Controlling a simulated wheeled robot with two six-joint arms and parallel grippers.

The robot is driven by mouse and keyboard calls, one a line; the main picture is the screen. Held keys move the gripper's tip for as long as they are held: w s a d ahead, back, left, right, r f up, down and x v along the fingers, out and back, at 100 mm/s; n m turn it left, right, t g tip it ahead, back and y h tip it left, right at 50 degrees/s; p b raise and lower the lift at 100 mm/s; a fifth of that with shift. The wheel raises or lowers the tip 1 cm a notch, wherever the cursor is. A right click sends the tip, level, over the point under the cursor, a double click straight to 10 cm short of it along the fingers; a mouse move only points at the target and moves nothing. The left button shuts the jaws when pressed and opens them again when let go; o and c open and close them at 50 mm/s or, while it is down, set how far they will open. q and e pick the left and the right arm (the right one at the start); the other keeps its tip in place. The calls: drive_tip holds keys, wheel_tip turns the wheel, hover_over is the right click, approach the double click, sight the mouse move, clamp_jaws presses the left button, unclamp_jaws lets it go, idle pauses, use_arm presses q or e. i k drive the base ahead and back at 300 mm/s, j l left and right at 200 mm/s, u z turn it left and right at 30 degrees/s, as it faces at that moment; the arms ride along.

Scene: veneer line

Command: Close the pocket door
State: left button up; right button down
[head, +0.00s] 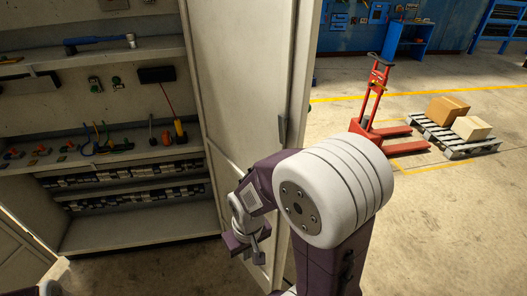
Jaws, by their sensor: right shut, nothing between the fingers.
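The pocket door (240,75) is a tall, pale grey panel at the right side of an open cabinet. It stands out from the cabinet front, with a dark grey handle (283,131) near its outer edge. My right gripper (240,246) is shut and empty. It is in front of the lower part of the door; I cannot tell whether it touches it. My right arm hides part of the door's lower outer edge. My left gripper is not in view.
The cabinet shelves (120,141) hold small tools and rows of small items. Another pale panel (22,262) stands at lower left. A red pallet truck (372,110) and a pallet with boxes (446,140) stand farther right. The floor between is clear.

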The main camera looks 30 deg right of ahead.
sight(252, 61)
drive_tip(key=l+u, duration=0.1)
drive_tip(key=l, duration=0.4)
drive_tip(key=k+l+u, duration=0.15)
drive_tip(key=l, duration=0.3)
drive_tip(key=l+u, duration=0.1)
drive_tip(key=l, duration=0.4)
drive_tip(key=k+l+u, duration=0.15)
drive_tip(key=l, duration=0.3)
drive_tip(key=k+l+u, duration=0.1)
drive_tip(key=l, duration=0.35)
drive_tip(key=l+u, duration=0.2)
drive_tip(key=l, duration=0.55)
drive_tip(key=l+u, duration=0.2)
drive_tip(key=l, duration=0.55)
drive_tip(key=k+l+u, duration=0.2)
drive_tip(key=l, duration=0.55)
